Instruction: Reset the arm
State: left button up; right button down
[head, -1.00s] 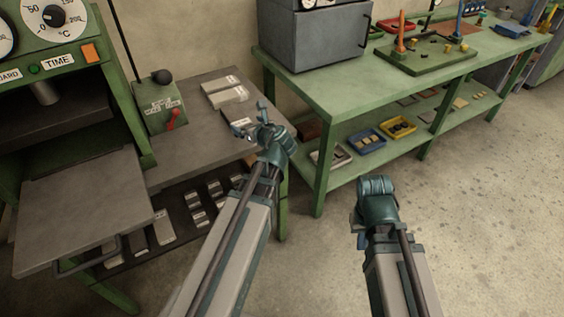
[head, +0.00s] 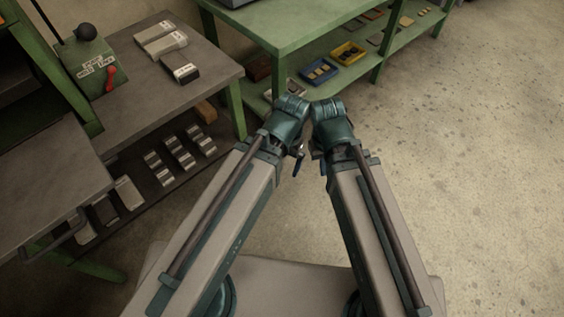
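My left arm (head: 222,215) comes in from the lower left and my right arm (head: 368,215) from the lower right. Their teal wrists meet or nearly meet near the middle of the head view, above the open floor. The grippers are mostly hidden below the wrists. A small dark finger-like part shows below the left wrist, but I cannot tell the opening of either gripper. I see no object held.
A grey-topped bench (head: 125,75) at the left carries several labelled blocks (head: 163,42) and a green box with a red lever (head: 95,65). A green bench (head: 290,25) stands behind, with blue and yellow trays on its shelf. Floor at right (head: 470,170) is clear.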

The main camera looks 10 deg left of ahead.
dwell(0.3)
notch_tip(320, 180, up, 14)
jog(key=p, duration=1.4)
